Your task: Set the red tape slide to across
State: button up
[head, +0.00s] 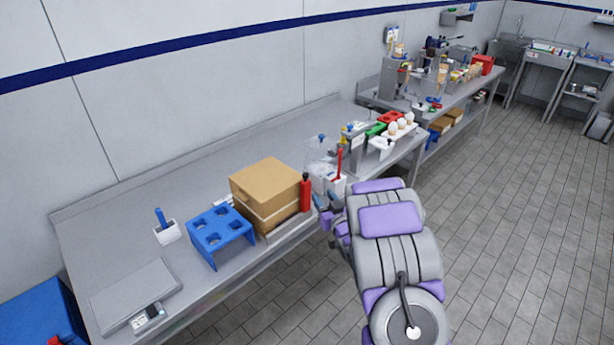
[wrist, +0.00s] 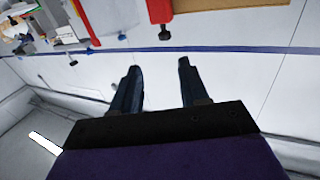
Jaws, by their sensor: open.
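The red piece with a dark knob on top, which looks like the red tape slide (head: 305,193), stands upright at the right end of the cardboard box (head: 265,187) in the head view. It also shows at the top of the wrist view (wrist: 159,12), with its dark knob pointing down in that picture, beside the box's brown face (wrist: 225,5). My gripper (head: 323,206) is just right of the slide in the head view, partly hidden by my arm. In the wrist view my gripper (wrist: 159,66) has its two dark blue fingers apart, with nothing between them, clear of the slide.
A blue holder with square holes (head: 219,234) stands left of the box on the steel bench (head: 120,215). A clear container with a red-handled tool (head: 339,160) stands behind my gripper. Egg-like white items (head: 400,124) are farther right. The floor (head: 500,215) right of the bench is clear.

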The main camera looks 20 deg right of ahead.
aim_at(307, 177)
jog(key=w, duration=0.2)
jog(key=w+a, duration=0.1)
jog(key=w, duration=0.5)
jog(key=shift+w+a+r+b, duration=0.15)
jog(key=shift+b, duration=0.25)
jog(key=w, duration=0.1)
jog(key=w+d, duration=0.1)
jog(key=w, duration=0.2)
jog(key=shift+w+d, duration=0.35)
jog(key=shift+w, duration=0.05)
jog(key=shift+w+a+b, duration=0.15)
jog(key=shift+w+b, duration=0.1)
jog(key=shift+b, duration=0.05)
jog(key=shift+w+a, duration=0.25)
jog(key=shift+a, duration=0.2)
jog(key=shift+d, duration=0.1)
jog(key=shift+d, duration=0.35)
jog(key=c, duration=0.4)
jog(key=shift+a, duration=0.2)
grip_shut()
